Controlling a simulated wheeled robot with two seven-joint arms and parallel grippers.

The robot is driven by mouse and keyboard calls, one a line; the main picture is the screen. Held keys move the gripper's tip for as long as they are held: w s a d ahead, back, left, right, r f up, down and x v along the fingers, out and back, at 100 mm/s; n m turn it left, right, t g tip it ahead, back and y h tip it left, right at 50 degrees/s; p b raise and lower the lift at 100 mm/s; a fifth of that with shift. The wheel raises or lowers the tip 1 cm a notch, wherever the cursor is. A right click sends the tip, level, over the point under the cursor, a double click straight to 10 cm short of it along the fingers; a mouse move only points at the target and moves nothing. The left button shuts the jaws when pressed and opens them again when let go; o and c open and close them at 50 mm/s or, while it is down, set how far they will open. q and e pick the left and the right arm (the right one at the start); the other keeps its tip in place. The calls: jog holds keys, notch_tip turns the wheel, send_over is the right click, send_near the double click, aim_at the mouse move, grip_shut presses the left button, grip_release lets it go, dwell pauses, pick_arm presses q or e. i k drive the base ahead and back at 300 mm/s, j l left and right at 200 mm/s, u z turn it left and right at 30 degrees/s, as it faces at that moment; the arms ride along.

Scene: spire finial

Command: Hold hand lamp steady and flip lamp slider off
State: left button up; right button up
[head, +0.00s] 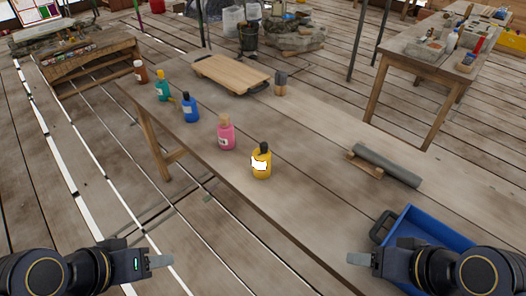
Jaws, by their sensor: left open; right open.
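A yellow item (261,168) with a dark top and a bright white patch stands upright near the table's front edge. It may be the hand lamp, lit, but it is too small to be sure. No slider can be made out. My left gripper (160,262) is open and empty at the lower left, apart from the table. My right gripper (360,259) is open and empty at the lower right, left of a blue tray. Both grippers are well short of the yellow item.
On the table (300,210) stand pink (226,136), blue (190,110), teal (162,90) and brown (141,73) bottles, a wooden board (230,73) and a dark jar (280,86). A grey cylinder (388,166) lies right. The blue tray (432,225) is at the near right.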

aim_at(264, 146)
jog(key=z, duration=0.4)
jog(key=i+j+z, duration=0.1)
jog(key=j+z, duration=0.15)
jog(key=z, duration=0.2)
jog(key=j+z, duration=0.6)
jog(key=z, duration=0.25)
jog(key=j+z, duration=0.1)
jog(key=j, duration=0.4)
jog(key=k+j+z, duration=0.1)
jog(key=j, duration=0.4)
jog(key=k+j+z, duration=0.1)
jog(key=j, duration=0.4)
jog(key=k+j+z, duration=0.1)
jog(key=j, duration=0.4)
